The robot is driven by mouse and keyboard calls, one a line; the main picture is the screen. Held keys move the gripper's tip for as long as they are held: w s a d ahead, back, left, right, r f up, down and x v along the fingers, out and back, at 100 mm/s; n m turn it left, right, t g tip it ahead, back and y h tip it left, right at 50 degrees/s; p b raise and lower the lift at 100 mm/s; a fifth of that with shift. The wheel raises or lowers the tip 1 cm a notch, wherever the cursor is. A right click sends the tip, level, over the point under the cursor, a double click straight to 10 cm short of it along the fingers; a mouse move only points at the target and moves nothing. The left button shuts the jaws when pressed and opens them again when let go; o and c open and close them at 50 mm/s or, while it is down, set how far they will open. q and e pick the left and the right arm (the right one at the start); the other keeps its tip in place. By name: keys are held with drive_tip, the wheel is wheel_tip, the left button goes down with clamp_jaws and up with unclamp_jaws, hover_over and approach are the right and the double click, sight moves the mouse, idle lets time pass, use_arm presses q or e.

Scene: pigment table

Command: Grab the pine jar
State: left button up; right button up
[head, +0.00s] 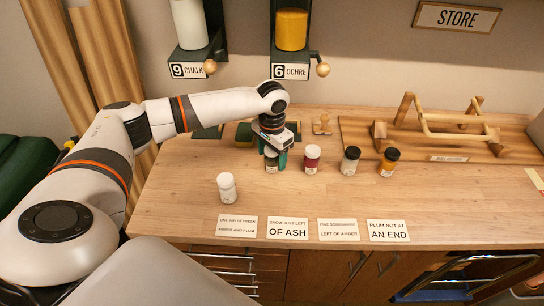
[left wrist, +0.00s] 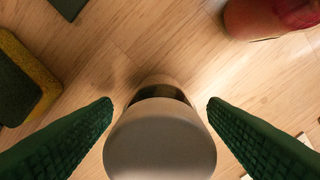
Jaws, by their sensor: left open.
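The pine jar (head: 271,166), dark with a pale label, stands upright on the wooden table, its top hidden by my left gripper in the head view. My left gripper (head: 274,150) points down over it with green fingers. In the left wrist view the jar's pale grey lid (left wrist: 160,142) sits between the open fingers (left wrist: 160,105), with a visible gap on both sides. A dark band of the jar shows beyond the lid. My right gripper is in neither view.
A plum-red jar (head: 312,158) stands close on the right, then a dark grey jar (head: 350,160) and an amber jar (head: 389,161). A white jar (head: 227,187) stands front left. A sponge (head: 244,134) lies behind. Cards (head: 287,228) line the front edge.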

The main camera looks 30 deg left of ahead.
use_arm(q)
drive_tip(key=shift+f, duration=0.75)
drive_tip(key=c, duration=1.1)
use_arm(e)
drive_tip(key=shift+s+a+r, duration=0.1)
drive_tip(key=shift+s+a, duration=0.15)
